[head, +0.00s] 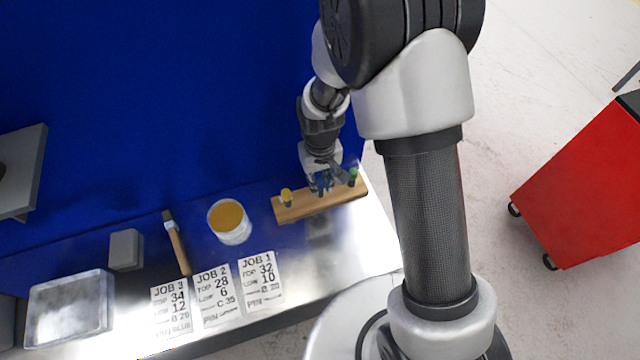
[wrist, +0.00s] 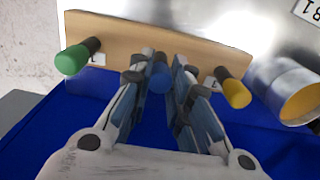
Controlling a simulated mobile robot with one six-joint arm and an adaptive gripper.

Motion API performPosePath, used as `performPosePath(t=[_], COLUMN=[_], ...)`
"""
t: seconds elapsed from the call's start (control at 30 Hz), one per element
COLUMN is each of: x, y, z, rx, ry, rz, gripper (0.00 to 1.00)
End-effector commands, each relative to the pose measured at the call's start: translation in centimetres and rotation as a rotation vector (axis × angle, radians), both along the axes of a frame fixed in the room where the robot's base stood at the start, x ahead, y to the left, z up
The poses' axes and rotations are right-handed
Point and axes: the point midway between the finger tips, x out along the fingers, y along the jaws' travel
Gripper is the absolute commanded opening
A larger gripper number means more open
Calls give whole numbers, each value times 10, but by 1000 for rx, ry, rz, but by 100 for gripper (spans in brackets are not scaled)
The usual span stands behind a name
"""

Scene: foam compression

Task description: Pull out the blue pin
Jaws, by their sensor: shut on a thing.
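The blue pin (wrist: 159,76) is the middle one of three pins in a wooden board, seen between my fingers in the wrist view. My gripper (wrist: 158,88) is shut on it, with one finger on each side. In the head view my gripper (head: 321,186) is over the middle of the wooden board (head: 303,209) and hides most of the blue pin. The green pin (wrist: 72,59) and the yellow pin (wrist: 237,93) stand in the board on either side. I cannot tell whether the blue pin is still seated in its hole.
A jar with amber contents (head: 230,222), a brush (head: 177,245), a grey block (head: 125,249) and a metal tray (head: 70,308) are on the bench left of the board. Job cards (head: 262,281) lie in front. A blue panel (head: 150,90) rises behind.

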Motion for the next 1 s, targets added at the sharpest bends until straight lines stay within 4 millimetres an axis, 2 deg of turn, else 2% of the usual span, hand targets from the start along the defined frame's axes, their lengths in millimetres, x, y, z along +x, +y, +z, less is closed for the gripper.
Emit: performPosePath(t=[1.0], x=[0], y=[0], z=[21], rx=[0], ry=[0], rz=[0], gripper=[0])
